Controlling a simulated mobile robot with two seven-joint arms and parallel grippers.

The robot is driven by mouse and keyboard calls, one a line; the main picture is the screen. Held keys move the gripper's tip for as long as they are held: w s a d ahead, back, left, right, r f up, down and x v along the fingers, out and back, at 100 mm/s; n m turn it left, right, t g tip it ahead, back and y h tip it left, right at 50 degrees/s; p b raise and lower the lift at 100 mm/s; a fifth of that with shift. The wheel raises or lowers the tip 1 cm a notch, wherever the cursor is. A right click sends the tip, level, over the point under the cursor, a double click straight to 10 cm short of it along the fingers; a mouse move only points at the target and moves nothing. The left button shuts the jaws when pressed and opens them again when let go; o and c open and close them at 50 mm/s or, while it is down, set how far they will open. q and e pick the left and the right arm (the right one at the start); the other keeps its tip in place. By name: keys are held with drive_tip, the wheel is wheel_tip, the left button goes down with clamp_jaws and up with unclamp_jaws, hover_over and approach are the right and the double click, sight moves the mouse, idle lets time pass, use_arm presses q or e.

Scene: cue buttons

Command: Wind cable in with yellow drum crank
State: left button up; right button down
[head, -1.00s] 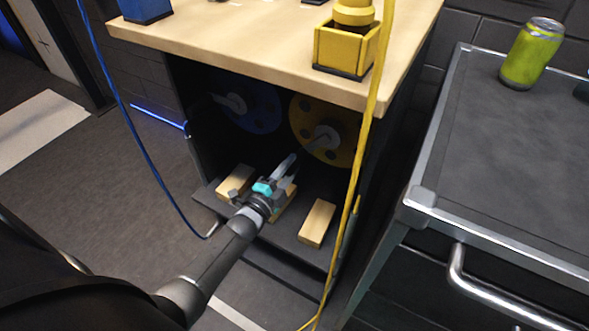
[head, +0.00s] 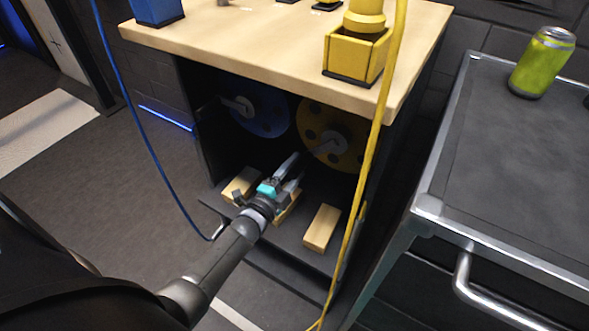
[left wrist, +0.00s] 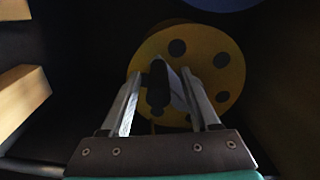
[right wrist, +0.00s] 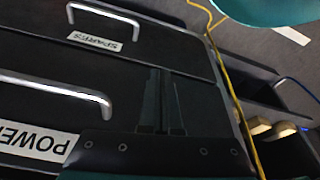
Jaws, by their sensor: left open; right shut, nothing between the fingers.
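The yellow drum (head: 349,150) hangs inside the dark cabinet under the wooden bench, and its face with dark round holes also shows in the left wrist view (left wrist: 207,43). A crank with a dark handle (left wrist: 157,88) stands out from it. My left gripper (head: 296,170) is open in front of the drum; in the left wrist view the handle shows between its fingers, with no clear contact. The yellow cable (head: 379,115) hangs from the bench down to the floor. My right gripper (right wrist: 162,130) is shut and empty by the cart drawers, outside the head view.
A blue drum (head: 266,117) hangs to the left, with a blue cable (head: 137,122) outside. Wooden blocks (head: 321,228) lie on the cabinet floor around my left gripper. The bench top (head: 250,45) overhangs. A cart (head: 500,150) with a green can (head: 542,63) stands right.

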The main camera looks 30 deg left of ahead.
use_arm(q)
drive_tip(key=shift+s, duration=0.2)
drive_tip(key=s+p, duration=0.4)
drive_tip(key=s, duration=1)
drive_tip(key=shift+s+a, duration=0.25)
drive_tip(key=shift+s, duration=0.15)
use_arm(e)
drive_tip(key=s+d+f+g, duration=0.1)
drive_tip(key=s+f, duration=0.3)
drive_tip(key=f, duration=0.4)
drive_tip(key=shift+s+d+f, duration=0.15)
drive_tip(key=shift+d+f, duration=0.1)
drive_tip(key=shift+d, duration=0.25)
